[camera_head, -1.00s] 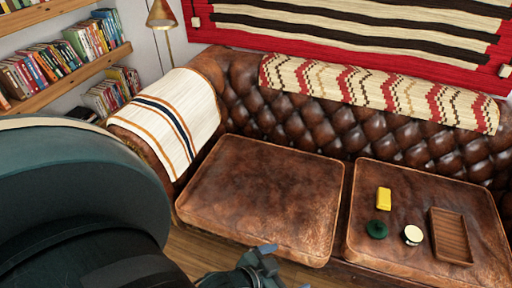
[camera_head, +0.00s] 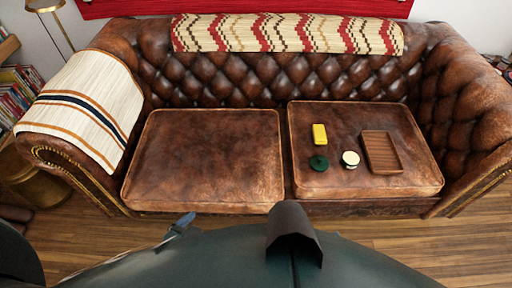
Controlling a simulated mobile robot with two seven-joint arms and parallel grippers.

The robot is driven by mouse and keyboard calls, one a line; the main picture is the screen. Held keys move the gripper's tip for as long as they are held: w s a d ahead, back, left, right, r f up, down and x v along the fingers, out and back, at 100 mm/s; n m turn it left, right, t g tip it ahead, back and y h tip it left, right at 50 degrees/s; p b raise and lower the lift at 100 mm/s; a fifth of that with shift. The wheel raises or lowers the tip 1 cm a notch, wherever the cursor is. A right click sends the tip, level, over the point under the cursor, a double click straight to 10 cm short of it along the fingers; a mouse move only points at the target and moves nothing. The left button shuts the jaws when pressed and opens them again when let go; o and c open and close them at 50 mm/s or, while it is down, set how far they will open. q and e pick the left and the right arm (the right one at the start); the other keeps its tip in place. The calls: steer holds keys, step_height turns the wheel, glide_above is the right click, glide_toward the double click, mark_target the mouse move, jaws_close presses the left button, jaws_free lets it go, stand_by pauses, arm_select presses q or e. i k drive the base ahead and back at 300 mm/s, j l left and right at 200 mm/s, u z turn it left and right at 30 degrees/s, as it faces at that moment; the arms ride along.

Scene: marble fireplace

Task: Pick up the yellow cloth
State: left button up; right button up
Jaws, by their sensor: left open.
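The yellow cloth (camera_head: 319,134) is a small, folded-looking yellow block lying on the right seat cushion of the brown leather sofa. My left gripper (camera_head: 180,224) shows only in part, in front of the left seat cushion at the bottom of the view. It is open and well apart from the cloth, to its lower left. The rest of it is hidden behind my own dark teal body parts. My right gripper is not in view.
Near the cloth on the right cushion (camera_head: 424,180) lie a dark green round object (camera_head: 319,163), a cream-topped round object (camera_head: 350,159) and a brown wooden tray (camera_head: 381,152). The left cushion (camera_head: 205,160) is bare. A striped blanket (camera_head: 85,105) covers the left armrest.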

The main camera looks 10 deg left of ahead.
mark_target(319, 137)
steer(key=l+u, duration=0.1)
steer(key=u, duration=0.85)
steer(key=l+u, duration=0.5)
steer(key=k+l+u, duration=0.2)
steer(key=l+u, duration=0.3)
steer(key=k+l+u, duration=0.15)
steer(key=l, duration=0.25)
steer(key=k+l+u, duration=0.15)
steer(key=k+l, duration=0.25)
steer(key=l, duration=1)
